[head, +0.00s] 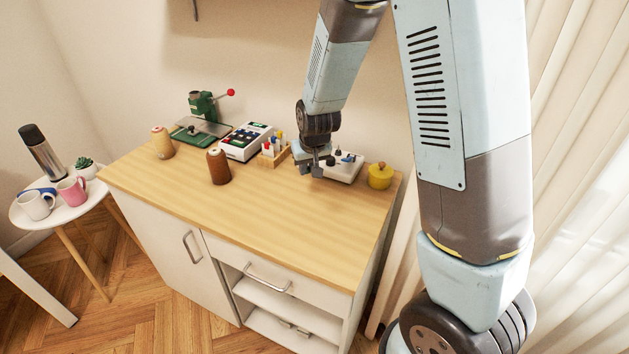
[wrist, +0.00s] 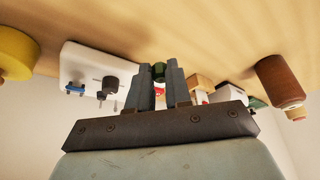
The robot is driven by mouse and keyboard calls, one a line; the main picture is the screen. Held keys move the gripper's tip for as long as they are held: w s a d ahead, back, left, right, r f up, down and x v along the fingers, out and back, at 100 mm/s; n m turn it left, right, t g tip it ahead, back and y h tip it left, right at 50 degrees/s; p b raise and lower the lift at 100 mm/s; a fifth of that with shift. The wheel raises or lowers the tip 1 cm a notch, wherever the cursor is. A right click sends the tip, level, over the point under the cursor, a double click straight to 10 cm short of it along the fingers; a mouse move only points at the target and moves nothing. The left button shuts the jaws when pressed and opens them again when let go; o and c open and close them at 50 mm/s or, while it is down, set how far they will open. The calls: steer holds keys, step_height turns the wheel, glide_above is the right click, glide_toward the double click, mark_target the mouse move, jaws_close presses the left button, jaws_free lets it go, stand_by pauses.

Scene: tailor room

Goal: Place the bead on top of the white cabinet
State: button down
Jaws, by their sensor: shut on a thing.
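The white cabinet has a pale wooden top (head: 255,205), with a white door and drawer front (head: 265,275) below. My gripper (head: 311,172) is over the back right part of this top, low above it, beside the white device. In the wrist view my gripper (wrist: 160,76) is shut on a small dark green bead (wrist: 159,71), held between the fingertips with the wooden surface behind it. Whether the bead touches the wood, I cannot tell. In the head view the bead is too small or hidden to make out.
Around my gripper stand a white device (head: 343,170), a yellow lidded pot (head: 379,177), and a wooden holder (head: 272,157). A brown spool (head: 218,167), calculator-like machine (head: 246,142), green machine (head: 201,112) and cream spool (head: 162,143) are further left. The front of the top is clear.

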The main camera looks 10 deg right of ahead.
glide_above(314, 186)
steer(key=s, duration=0.1)
steer(key=shift+s+f, duration=0.2)
steer(key=shift+f, duration=1.9)
step_height(314, 186, down, 3)
steer(key=shift+w+d+f, duration=0.1)
steer(key=c, duration=1.1)
jaws_free()
steer(key=shift+o, duration=0.2)
